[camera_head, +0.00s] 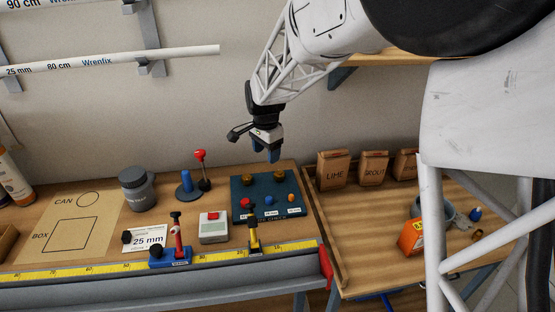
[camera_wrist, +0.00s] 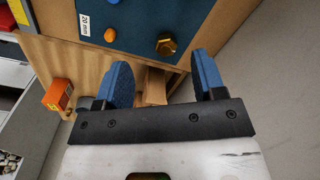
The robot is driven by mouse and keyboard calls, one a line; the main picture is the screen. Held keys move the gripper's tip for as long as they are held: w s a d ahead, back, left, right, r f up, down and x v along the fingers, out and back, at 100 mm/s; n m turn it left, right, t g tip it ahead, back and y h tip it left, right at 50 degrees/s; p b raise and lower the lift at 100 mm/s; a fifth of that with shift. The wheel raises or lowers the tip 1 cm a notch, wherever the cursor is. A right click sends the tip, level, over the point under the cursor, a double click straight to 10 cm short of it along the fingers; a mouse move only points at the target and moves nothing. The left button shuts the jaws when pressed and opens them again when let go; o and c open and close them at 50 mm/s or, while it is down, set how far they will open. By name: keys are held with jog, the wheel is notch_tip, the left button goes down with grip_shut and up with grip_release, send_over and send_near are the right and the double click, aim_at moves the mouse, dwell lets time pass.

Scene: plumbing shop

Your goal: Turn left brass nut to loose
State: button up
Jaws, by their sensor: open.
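The left brass nut (camera_head: 247,180) sits at the back of the dark blue board (camera_head: 237,213). A second brass nut (camera_head: 278,175) sits to its right; the nut in the wrist view (camera_wrist: 167,46) appears to be this right one. The left nut is not in the wrist view. My gripper (camera_head: 272,155) hangs above the back of the board, nearer the right nut, touching neither. Its blue fingers (camera_wrist: 160,82) are apart with nothing between them.
Red, blue and orange (camera_wrist: 109,35) knobs sit along the board's front. A red-knobbed lever (camera_head: 201,156) stands left of the board. Paper bags (camera_head: 333,169) and an orange box (camera_head: 411,237) stand on the right bench. A yellow ruler rail (camera_head: 215,257) runs along the front.

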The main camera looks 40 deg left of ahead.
send_over(245, 177)
notch_tip(245, 177, down, 4)
jog(key=shift+r, duration=0.25)
jog(key=shift+d+f, duration=0.1)
jog(key=shift+f, duration=3.8)
jog(key=c, duration=0.9)
